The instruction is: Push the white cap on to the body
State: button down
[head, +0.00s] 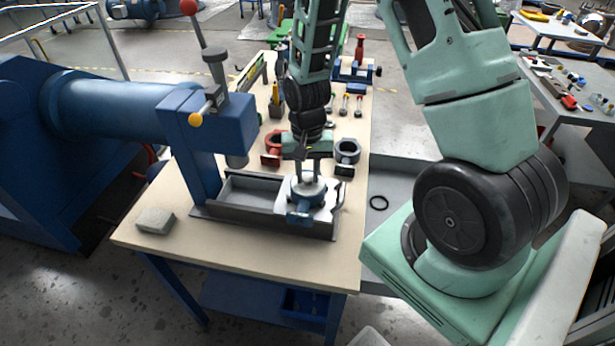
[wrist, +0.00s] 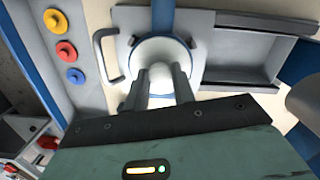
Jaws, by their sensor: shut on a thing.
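The white cap (head: 308,187) is a round pale disc with a raised knob in its middle. My gripper (head: 307,174) points down from above and is shut on the cap's knob. In the wrist view the two dark fingers (wrist: 161,82) stand either side of the knob, and the white cap (wrist: 152,48) spreads behind them. The blue body (head: 300,216) is directly under the cap, in the right end of a grey metal tray (head: 265,226). Some blue shows around the cap's edge in the wrist view. I cannot tell whether cap and body are fully in contact.
A blue press (head: 215,125) with a ball-topped lever stands over the tray's left end. A red ring part (head: 271,150) and a dark ring part (head: 347,150) sit behind. A grey block (head: 156,220) lies at front left.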

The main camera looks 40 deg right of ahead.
aim_at(308, 177)
jog(key=shift+r, duration=0.1)
dwell(0.3)
jog(key=c, duration=1.1)
grip_release()
jog(key=shift+r, duration=0.1)
notch_tip(308, 177, up, 7)
jog(key=p, duration=0.6)
